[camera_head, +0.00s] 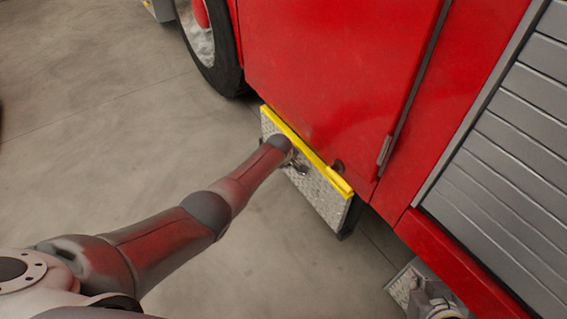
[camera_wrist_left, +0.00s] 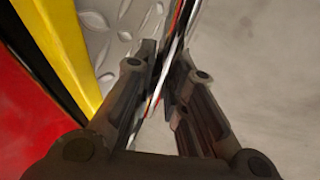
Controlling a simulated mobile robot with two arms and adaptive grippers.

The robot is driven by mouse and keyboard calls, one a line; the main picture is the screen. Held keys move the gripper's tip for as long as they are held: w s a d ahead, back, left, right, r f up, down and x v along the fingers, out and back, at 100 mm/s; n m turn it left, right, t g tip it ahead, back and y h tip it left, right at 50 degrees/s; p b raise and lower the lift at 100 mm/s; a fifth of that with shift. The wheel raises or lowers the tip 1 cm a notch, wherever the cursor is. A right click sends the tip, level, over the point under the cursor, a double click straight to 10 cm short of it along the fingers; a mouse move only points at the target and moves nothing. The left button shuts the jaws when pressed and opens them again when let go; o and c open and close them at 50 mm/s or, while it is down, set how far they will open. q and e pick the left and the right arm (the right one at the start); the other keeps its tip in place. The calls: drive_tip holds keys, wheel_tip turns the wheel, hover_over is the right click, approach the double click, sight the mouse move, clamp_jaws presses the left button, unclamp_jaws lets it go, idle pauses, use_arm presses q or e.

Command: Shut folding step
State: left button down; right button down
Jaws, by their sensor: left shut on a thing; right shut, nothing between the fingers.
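The folding step is a diamond-tread metal plate (camera_head: 325,202) with a yellow edge strip (camera_head: 300,150), low on the side of the red truck. It hangs down at a steep angle below the door. My left gripper (camera_head: 300,166) is at the plate, just below the yellow strip. In the left wrist view its fingers (camera_wrist_left: 164,75) are shut on the thin edge of the tread plate (camera_wrist_left: 105,25). My left forearm and wrist hide part of the step. My right gripper (camera_head: 436,303) is at the lower right, shut and empty, partly cut off by the frame.
The red truck door (camera_head: 330,70) rises above the step. A front wheel (camera_head: 212,45) stands to the left and a grey roller shutter (camera_head: 510,150) to the right. Another tread plate (camera_head: 401,287) shows beside my right gripper. The concrete floor (camera_head: 110,130) at left is clear.

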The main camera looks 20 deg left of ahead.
use_arm(q)
drive_tip(key=shift+w+d+r, duration=0.1)
drive_tip(key=shift+w+r, duration=0.1)
use_arm(e)
drive_tip(key=shift+w+a+r, duration=0.15)
drive_tip(key=shift+w+r, duration=0.05)
drive_tip(key=shift+w, duration=0.05)
use_arm(q)
drive_tip(key=c, duration=1.5)
unclamp_jaws()
drive_tip(key=shift+d, duration=0.1)
drive_tip(key=shift+o, duration=0.2)
drive_tip(key=shift+s, duration=0.1)
drive_tip(key=shift+v, duration=1.15)
drive_tip(key=v, duration=0.9)
drive_tip(key=shift+r, duration=0.25)
